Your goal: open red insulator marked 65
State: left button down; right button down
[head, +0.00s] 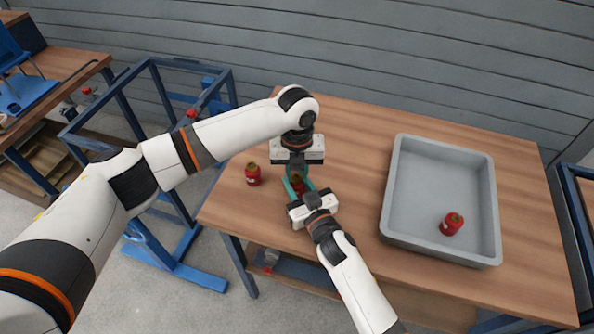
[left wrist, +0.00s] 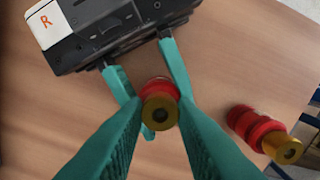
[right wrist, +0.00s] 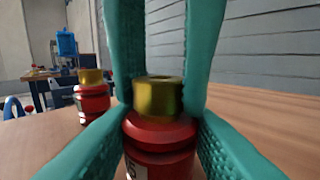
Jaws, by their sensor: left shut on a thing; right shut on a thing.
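A red insulator (head: 298,186) with a gold cap stands upright on the wooden table, largely hidden by my grippers in the head view. My left gripper (head: 296,174) reaches down from above and is shut on its gold cap (right wrist: 158,98). My right gripper (head: 302,190) comes in low from the front and is shut on the red body (right wrist: 160,140). The cap also shows between the teal fingers in the left wrist view (left wrist: 160,112). A white label shows partly at the body's lower left; its number cannot be read.
A second red insulator (head: 252,174) with a gold cap stands close by on the left; it also shows in the right wrist view (right wrist: 92,97). A grey tray (head: 391,185) on the right holds another red insulator (head: 452,223). The table behind my left gripper is clear.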

pick_arm(q)
jog(key=n, duration=0.7)
jog(key=shift+n, duration=0.3)
jog(key=n, duration=1.4)
jog(key=shift+n, duration=0.4)
jog(key=n, duration=0.5)
jog(key=shift+s+d, duration=0.1)
jog(key=n, duration=0.8)
jog(key=shift+r, duration=0.1)
jog(key=n, duration=0.5)
jog(key=shift+n, duration=0.4)
jog(key=n, duration=0.4)
jog(key=shift+n, duration=0.3)
jog(key=shift+r, duration=0.15)
